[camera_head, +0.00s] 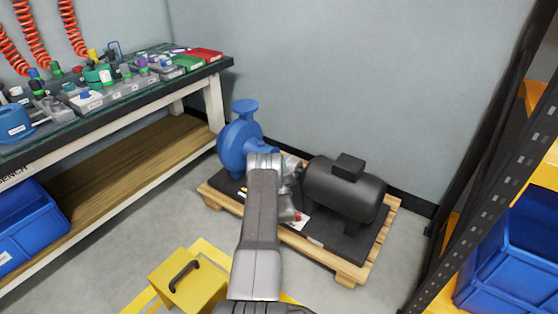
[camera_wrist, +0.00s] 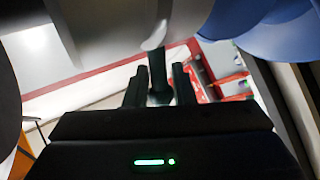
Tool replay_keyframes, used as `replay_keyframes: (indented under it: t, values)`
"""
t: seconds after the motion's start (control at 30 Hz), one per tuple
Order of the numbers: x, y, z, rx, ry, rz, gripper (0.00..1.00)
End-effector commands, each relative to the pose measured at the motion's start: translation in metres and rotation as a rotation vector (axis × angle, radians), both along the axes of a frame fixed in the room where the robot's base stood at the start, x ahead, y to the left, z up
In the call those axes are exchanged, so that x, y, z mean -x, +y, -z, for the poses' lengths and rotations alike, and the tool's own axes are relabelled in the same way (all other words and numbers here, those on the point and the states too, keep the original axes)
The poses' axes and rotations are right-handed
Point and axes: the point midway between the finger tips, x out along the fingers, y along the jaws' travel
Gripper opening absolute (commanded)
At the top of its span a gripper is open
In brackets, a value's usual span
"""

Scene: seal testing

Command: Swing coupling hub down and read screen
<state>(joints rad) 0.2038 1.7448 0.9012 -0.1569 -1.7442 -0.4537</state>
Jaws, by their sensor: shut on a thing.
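In the wrist view, my gripper (camera_wrist: 160,84) is shut on a narrow dark post (camera_wrist: 160,62). A pale rounded tip (camera_wrist: 155,36) shows at the post's far end. A large grey rounded body (camera_wrist: 105,25) fills the upper left beyond the jaws. In the head view, the coupling area (camera_head: 289,168) lies between the blue pump (camera_head: 238,150) and the black motor (camera_head: 343,188). My arm hides much of it, and I cannot make out the hub's outline or angle. No readable screen shows in either view.
Pump and motor stand on a wooden pallet (camera_head: 350,270). A yellow block with a black handle (camera_head: 186,280) is on the floor in front. A crowded workbench (camera_head: 150,95) stands left, a rack with blue bins (camera_head: 515,250) right. Some floor around the pallet is clear.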

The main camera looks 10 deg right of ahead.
Motion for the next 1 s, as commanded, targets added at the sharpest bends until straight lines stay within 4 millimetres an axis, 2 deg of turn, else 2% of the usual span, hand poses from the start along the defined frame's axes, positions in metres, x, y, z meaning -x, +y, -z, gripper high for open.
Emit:
replay_keyframes:
  t: [0.73, 0.77, 0.8, 1.0]
  values:
    - [0.0018, 0.0012, 0.0034, 0.060, -0.063, 0.001, 0.00]
    - [0.0019, 0.0012, 0.0033, 0.060, -0.063, 0.001, 0.28]
    - [0.0019, 0.0012, 0.0033, 0.060, -0.063, 0.001, 0.33]
    - [0.0020, 0.0018, 0.0041, 0.060, -0.061, 0.000, 0.33]
